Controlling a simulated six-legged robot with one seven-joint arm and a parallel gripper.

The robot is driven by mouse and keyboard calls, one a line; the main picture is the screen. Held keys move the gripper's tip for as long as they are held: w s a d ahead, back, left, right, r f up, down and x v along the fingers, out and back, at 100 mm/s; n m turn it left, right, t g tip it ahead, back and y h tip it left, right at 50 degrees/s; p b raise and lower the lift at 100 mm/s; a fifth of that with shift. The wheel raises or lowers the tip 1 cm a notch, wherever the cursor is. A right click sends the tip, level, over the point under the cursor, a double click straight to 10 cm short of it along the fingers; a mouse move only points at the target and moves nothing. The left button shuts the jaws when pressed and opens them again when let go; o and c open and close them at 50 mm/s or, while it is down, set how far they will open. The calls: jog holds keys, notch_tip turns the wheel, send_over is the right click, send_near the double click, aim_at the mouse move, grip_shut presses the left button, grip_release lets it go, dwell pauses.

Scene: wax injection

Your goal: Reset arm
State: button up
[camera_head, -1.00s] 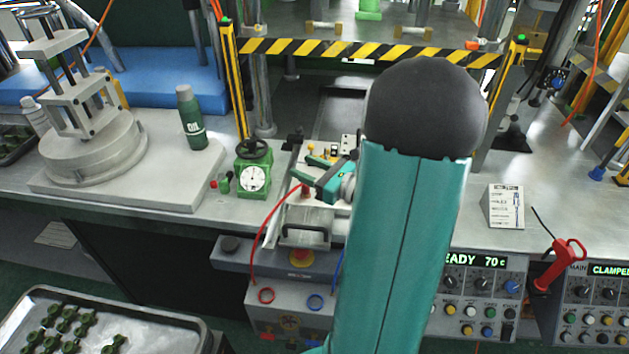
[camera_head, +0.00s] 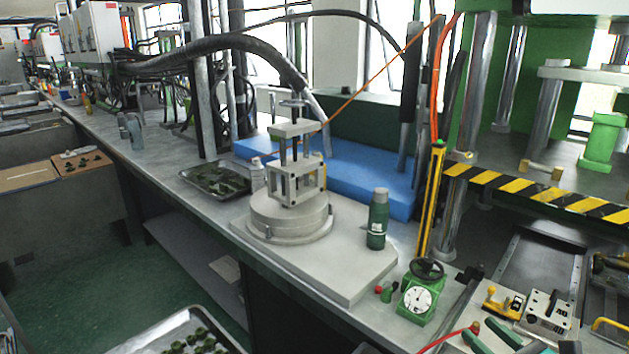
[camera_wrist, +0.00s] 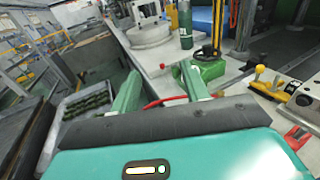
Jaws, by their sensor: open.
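My gripper (camera_wrist: 158,82) shows in the wrist view with its two green fingers spread apart and nothing between them. Beyond the fingers are the worktop and the floor beside it. In the head view, part of my gripper (camera_head: 484,328) shows at the bottom right edge, in front of the green dial gauge (camera_head: 417,297). The rest of my arm is out of the head view. The gauge also shows in the wrist view (camera_wrist: 208,70), just past the right finger.
A round grey pot with a clamp frame (camera_head: 290,215) and a green bottle (camera_head: 377,220) stand on a pale slab. A metal tray of green parts (camera_head: 150,335) lies at the lower left. A striped press bar (camera_head: 540,192) is at the right. A red cable (camera_head: 445,340) runs near my gripper.

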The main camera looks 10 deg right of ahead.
jog(key=s+a+f+n+g+y, duration=0.15)
jog(key=a+n+g+y, duration=0.35)
jog(key=a+n+g, duration=0.95)
jog(key=s+a+r+n+t+h, duration=0.1)
jog(key=a+r+n+h, duration=0.2)
jog(key=n, duration=0.6)
jog(key=s+a+r+n+t+h, duration=0.1)
jog(key=s+a+r+n+h, duration=0.1)
jog(key=a+n+h, duration=0.3)
jog(key=n+h, duration=0.1)
jog(key=n, duration=0.3)
jog(key=shift+s+r+t, duration=0.2)
jog(key=shift+r+t, duration=0.15)
jog(key=shift+r, duration=0.05)
jog(key=shift+n, duration=0.25)
